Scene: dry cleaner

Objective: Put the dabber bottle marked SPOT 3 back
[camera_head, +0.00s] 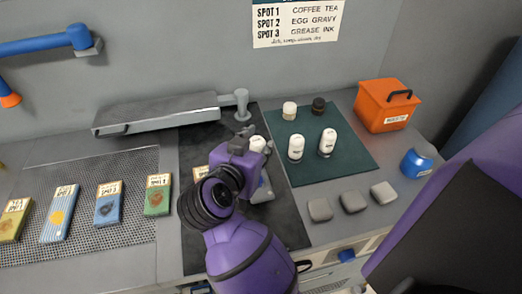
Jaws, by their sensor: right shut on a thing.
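My right gripper (258,166), on the purple arm from the bottom, is over the dark board and left of the green mat. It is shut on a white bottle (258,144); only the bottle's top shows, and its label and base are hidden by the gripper. Two similar white dabber bottles (296,148) (328,142) stand upright on the green mat (345,165). Their markings are too small to read. My left gripper is not in view.
A cream-topped jar (289,110) and a dark-topped jar (318,106) stand at the mat's back. An orange box (385,107), a blue container (416,163) and grey blocks (352,202) lie around it. Stained swatches (108,204) lie left. The mat's front is clear.

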